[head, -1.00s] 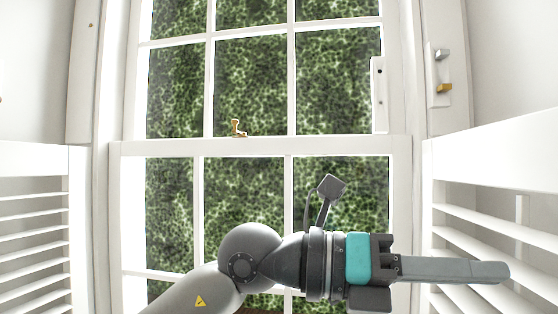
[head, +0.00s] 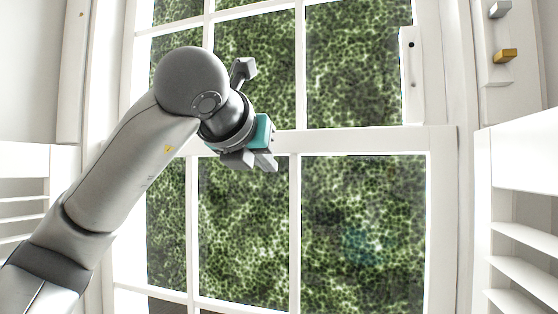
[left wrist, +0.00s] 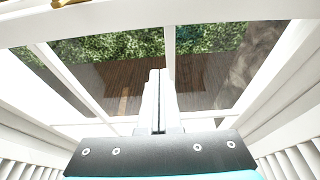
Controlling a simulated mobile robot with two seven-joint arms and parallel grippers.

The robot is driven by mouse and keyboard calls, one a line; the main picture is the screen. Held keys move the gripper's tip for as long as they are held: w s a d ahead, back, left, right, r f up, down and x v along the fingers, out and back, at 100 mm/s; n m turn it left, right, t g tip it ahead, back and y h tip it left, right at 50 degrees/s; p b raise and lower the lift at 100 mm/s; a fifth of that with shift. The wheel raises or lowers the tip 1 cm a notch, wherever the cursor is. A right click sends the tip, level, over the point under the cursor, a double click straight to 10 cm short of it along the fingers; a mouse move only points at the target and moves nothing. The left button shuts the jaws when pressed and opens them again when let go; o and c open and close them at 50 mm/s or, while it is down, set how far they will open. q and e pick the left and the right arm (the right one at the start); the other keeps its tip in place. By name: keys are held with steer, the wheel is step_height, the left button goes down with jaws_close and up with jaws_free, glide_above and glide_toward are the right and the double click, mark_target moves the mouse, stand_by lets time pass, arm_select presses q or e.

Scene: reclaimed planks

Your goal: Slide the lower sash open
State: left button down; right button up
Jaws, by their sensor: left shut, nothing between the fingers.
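The white lower sash (head: 375,141), with several panes, stands in the window frame in front of the upper sash (head: 300,65). My left gripper (head: 269,160) is at the lower sash's top rail, left of centre, pointing toward the window and slightly down. Its fingers are together and empty. In the left wrist view the shut fingers (left wrist: 158,78) stand before the panes; I cannot tell whether they touch anything. A bit of brass hardware (left wrist: 66,3) shows at the top left edge there. My left arm hides part of the top rail in the head view. My right gripper is not in view.
White louvred shutters stand at the left (head: 22,190) and right (head: 525,220). A grey and brass fitting (head: 506,55) is on the right-hand casing. A white strip (head: 411,75) runs along the upper sash's right side. The lower right panes are unobstructed.

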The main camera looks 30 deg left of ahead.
mark_target(286, 163)
arm_select(q)
steer(key=x, duration=0.8)
steer(key=shift+w+a+f, duration=0.1)
steer(key=shift+w+f, duration=0.1)
steer(key=shift+w, duration=0.15)
step_height(286, 163, up, 3)
steer(key=shift+s+p, duration=0.1)
steer(key=shift+p, duration=0.65)
steer(key=shift+r, duration=0.55)
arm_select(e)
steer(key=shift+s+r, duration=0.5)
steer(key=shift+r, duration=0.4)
arm_select(q)
step_height(286, 163, up, 17)
steer(key=p, duration=1.2)
steer(key=shift+p, duration=0.35)
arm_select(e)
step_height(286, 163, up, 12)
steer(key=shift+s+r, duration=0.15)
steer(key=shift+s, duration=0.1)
arm_select(q)
steer(key=shift+f, duration=0.1)
